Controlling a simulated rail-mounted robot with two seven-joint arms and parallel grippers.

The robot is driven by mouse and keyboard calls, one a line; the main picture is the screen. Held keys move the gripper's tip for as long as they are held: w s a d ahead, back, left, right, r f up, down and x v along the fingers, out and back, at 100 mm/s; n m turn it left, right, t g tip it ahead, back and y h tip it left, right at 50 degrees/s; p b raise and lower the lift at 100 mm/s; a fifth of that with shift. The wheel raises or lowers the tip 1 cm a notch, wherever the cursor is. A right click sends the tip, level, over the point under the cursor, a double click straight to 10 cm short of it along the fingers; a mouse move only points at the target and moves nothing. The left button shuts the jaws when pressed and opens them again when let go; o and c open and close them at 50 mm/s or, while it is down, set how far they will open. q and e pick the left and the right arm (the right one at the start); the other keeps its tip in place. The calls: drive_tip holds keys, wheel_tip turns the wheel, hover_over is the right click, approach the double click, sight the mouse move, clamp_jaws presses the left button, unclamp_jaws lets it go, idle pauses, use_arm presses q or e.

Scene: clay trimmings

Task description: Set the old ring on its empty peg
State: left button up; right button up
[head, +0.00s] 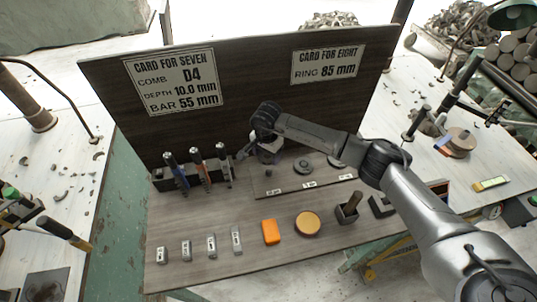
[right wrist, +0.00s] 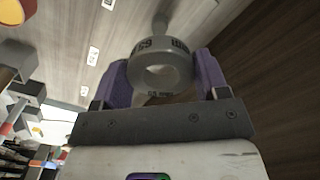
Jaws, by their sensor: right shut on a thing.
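My right gripper (head: 268,152) is low over the left end of the ring board (head: 262,187), in front of the dark upright panel. In the right wrist view my right gripper (right wrist: 163,82) is shut on a grey ring (right wrist: 163,50) with dark markings, held between its purple fingers; the markings are not clearly readable. A grey, peg-like piece (right wrist: 160,22) shows just beyond the ring; I cannot tell whether they touch. Two grey rings or discs, a middle one (head: 303,168) and a right one (head: 335,162), sit on the board. My left gripper is not seen.
Several handled tools stand in a rack (head: 197,176) left of my gripper. Small grey blocks, an orange block (head: 270,232) and a round tan-topped piece (head: 307,223) line the front. The upright panel (head: 240,100) bears two cards; one (head: 327,66) reads "RING 85 mm".

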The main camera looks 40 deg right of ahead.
sight(268, 171)
drive_tip(key=shift+s+d+f, duration=0.1)
drive_tip(key=shift+d+f, duration=0.2)
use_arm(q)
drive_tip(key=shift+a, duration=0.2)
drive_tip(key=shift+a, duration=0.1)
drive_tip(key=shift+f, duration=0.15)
use_arm(e)
drive_tip(key=shift+f+b, duration=1.5)
drive_tip(key=shift+f, duration=0.3)
drive_tip(key=shift+a+f+b, duration=0.1)
drive_tip(key=shift+f+b, duration=1.5)
drive_tip(key=shift+f, duration=0.5)
use_arm(q)
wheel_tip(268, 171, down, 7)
drive_tip(key=b, duration=0.1)
use_arm(e)
drive_tip(key=shift+f, duration=0.7)
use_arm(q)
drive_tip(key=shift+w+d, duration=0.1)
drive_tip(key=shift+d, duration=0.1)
use_arm(e)
drive_tip(key=shift+f, duration=0.1)
